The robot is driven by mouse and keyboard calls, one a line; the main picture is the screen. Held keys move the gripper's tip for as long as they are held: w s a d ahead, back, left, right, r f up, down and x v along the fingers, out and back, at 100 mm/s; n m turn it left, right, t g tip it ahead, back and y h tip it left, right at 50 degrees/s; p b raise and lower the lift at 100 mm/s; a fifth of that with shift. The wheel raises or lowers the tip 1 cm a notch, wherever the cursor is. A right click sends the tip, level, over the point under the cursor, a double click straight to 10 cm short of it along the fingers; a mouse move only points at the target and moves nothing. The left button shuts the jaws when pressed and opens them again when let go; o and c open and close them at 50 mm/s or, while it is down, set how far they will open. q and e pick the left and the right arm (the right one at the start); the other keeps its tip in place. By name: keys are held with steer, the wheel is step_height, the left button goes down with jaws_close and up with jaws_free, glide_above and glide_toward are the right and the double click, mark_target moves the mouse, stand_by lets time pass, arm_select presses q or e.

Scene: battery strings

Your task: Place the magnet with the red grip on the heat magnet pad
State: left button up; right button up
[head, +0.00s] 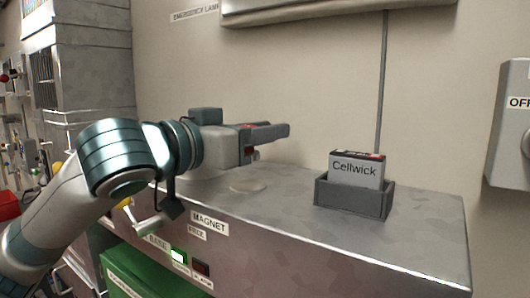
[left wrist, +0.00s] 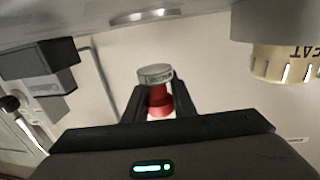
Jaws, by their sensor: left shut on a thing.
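My left gripper (head: 268,133) reaches in from the left above the metal counter. It is shut on the magnet with the red grip (left wrist: 158,100). In the left wrist view the red grip sits between the two fingers (left wrist: 160,94), and its silver disc end (left wrist: 155,72) points toward the counter. A flat round pad (head: 248,185) lies on the counter below the gripper, and it also shows in the left wrist view (left wrist: 143,15). The magnet is held apart from this pad. In the head view the gripper mostly hides the magnet. My right gripper is not in view.
A grey holder (head: 353,200) with a Cellwick battery (head: 356,170) stands right of the pad. A pale cylinder with a lettered cream ring (left wrist: 285,65) stands close by in the left wrist view. The front panel has a MAGNET label (head: 209,224) and a lit green switch (head: 179,256).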

arm_select(q)
steer(key=shift+f, duration=0.1)
steer(key=shift+f+p, duration=1.1)
steer(key=shift+f, duration=0.8)
steer(key=shift+f, duration=0.15)
steer(key=o, duration=1.1)
steer(key=shift+c, duration=0.2)
